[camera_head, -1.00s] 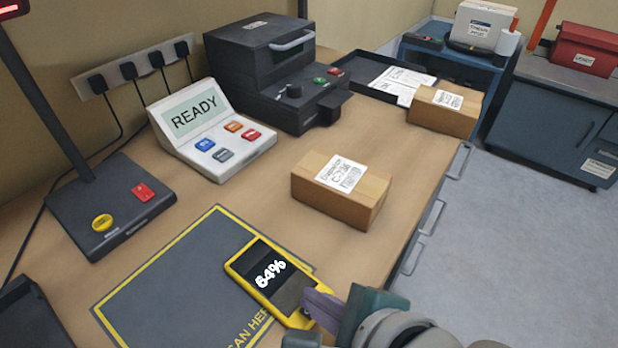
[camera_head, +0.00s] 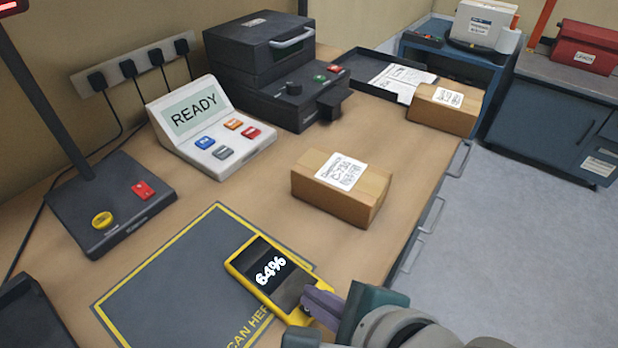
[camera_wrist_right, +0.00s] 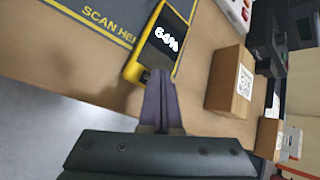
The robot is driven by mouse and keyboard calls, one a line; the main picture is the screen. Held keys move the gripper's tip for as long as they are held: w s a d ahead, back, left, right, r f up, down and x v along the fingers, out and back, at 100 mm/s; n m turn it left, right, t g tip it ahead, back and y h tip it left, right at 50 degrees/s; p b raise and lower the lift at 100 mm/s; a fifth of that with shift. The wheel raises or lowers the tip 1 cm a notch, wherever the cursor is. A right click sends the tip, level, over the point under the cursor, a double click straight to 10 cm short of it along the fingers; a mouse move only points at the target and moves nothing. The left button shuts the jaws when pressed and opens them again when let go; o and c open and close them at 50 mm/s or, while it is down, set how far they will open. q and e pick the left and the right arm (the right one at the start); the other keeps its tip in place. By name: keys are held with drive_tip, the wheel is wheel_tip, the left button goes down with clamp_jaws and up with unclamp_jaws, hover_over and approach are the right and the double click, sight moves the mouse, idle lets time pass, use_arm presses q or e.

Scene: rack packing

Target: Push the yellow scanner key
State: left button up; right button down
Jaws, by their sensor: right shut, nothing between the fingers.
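The yellow scanner key (camera_head: 102,221) is a round button on the dark base (camera_head: 115,205) of the scanner stand at the left. A red key (camera_head: 143,190) sits beside it. My right gripper (camera_head: 314,301) is shut and empty, far to the right of the yellow key. Its purple-grey fingers overlap the near end of a yellow handheld device (camera_head: 247,263) showing 64%; I cannot tell whether they touch. In the right wrist view the shut fingers (camera_wrist_right: 158,90) point at the same device (camera_wrist_right: 133,68). My left gripper is not in view.
The yellow-edged scan mat (camera_head: 165,290) lies between the stand and my right gripper. A READY console (camera_head: 185,158) stands behind, beside a black printer-like machine (camera_head: 240,75). Cardboard boxes (camera_head: 365,207) (camera_head: 425,117) are on the right side of the table.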

drive_tip(key=shift+f, duration=0.55)
idle(0.4)
drive_tip(key=shift+r+p, duration=0.45)
drive_tip(key=shift+r, duration=0.1)
drive_tip(key=shift+r, duration=0.1)
wheel_tip(320, 180, up, 6)
drive_tip(key=p, duration=0.6)
